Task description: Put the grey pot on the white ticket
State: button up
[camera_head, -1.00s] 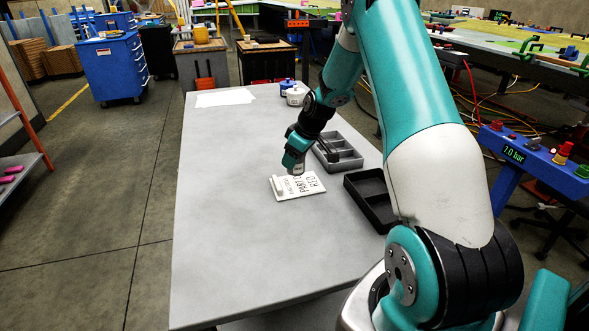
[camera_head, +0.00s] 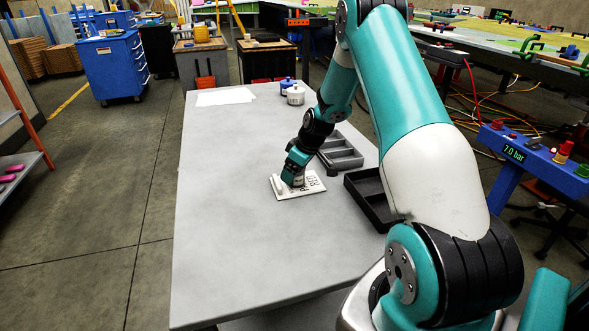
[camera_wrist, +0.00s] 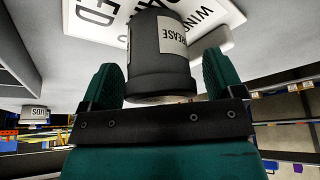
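The grey pot (camera_wrist: 160,60), dark with a white label reading "...REASE", sits between the two fingers of my gripper (camera_wrist: 160,85) in the wrist view. The white ticket (camera_wrist: 105,12), with black lettering, is just beyond the pot. In the head view the ticket (camera_head: 312,188) lies flat on the grey table, and my gripper (camera_head: 293,179) is low over its upper left part. The pot is largely hidden there; I cannot tell whether its base touches the ticket.
A grey compartment tray (camera_head: 343,158) and a black open tray (camera_head: 362,190) lie right of the ticket. A white pot (camera_head: 296,96) and a blue pot (camera_head: 286,84) stand at the back. White paper (camera_head: 224,97) lies at the far left. The table's front and left are clear.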

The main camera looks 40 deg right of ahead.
jog(key=v, duration=1.2)
jog(key=s+a+r+n+g+y, duration=0.15)
jog(key=a+r, duration=0.25)
jog(key=a, duration=0.6)
jog(key=s+a+r+t, duration=0.1)
jog(key=s+a+r, duration=0.15)
jog(key=a, duration=0.65)
jog(key=s+a+r+n+g, duration=0.1)
jog(key=s+a+r+g, duration=0.1)
jog(key=s+a, duration=0.7)
jog(key=s+a+r+g+y, duration=0.1)
jog(key=s+a+r, duration=0.2)
jog(key=s+a, duration=0.6)
jog(key=s, duration=0.3)
jog(key=shift+s+a+n+g, duration=0.15)
jog(key=shift+s+n+g, duration=0.05)
jog(key=shift+n+g, duration=0.15)
